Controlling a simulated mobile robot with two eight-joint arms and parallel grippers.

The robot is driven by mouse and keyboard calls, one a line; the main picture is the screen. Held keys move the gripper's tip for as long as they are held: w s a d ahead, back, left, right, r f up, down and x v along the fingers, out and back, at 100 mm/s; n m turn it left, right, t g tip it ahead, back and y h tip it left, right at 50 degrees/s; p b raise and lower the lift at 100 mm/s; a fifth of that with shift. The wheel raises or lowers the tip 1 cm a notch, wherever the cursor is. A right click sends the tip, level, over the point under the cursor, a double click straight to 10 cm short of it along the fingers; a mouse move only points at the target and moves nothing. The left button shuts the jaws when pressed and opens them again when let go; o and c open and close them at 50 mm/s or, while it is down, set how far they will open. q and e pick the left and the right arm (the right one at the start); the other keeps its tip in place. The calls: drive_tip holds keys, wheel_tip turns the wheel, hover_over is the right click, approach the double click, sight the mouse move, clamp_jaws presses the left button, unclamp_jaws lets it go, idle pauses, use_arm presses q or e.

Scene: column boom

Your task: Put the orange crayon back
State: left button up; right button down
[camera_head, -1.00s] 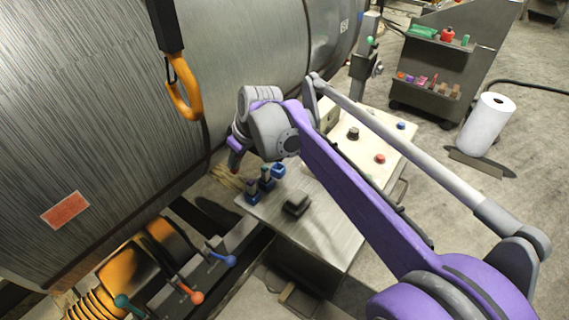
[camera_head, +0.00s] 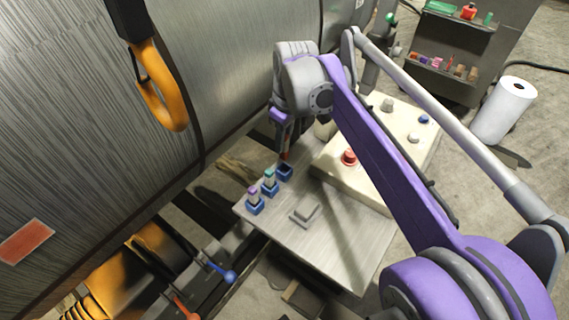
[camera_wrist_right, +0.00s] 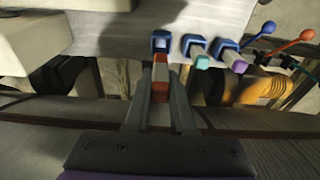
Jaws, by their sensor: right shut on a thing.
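The orange crayon (camera_head: 285,155) points down from my right gripper (camera_head: 284,143), which is shut on it. The crayon also shows between the fingers in the right wrist view (camera_wrist_right: 160,85). Its tip appears close to the blue holder (camera_head: 285,172) at the right end of the row, which looks hollow in the head view. I cannot tell whether the tip has entered it. The same holder shows beyond the crayon in the wrist view (camera_wrist_right: 161,36). My left gripper is not in view.
A teal crayon (camera_head: 269,174) and a purple crayon (camera_head: 253,193) stand in neighbouring blue holders on the metal table (camera_head: 340,240). A grey block (camera_head: 305,212) lies nearby. A cream control box (camera_head: 375,175) is at the right. A large grey cylinder (camera_head: 225,80) and an orange hook (camera_head: 160,100) are at the left.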

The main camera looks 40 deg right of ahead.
sight(287, 138)
wheel_tip(287, 138, down, 3)
drive_tip(key=shift+f+b, duration=0.4)
drive_tip(key=shift+f, duration=1.75)
drive_tip(key=shift+f, duration=0.15)
drive_tip(key=c, duration=0.8)
unclamp_jaws()
drive_tip(key=shift+o, duration=0.2)
drive_tip(key=r, duration=0.4)
drive_tip(key=s+r+p, duration=0.1)
drive_tip(key=r, duration=0.7)
drive_tip(key=shift+s+d+r+p, duration=0.15)
drive_tip(key=shift+s+d+p, duration=0.05)
drive_tip(key=shift+s+p, duration=0.1)
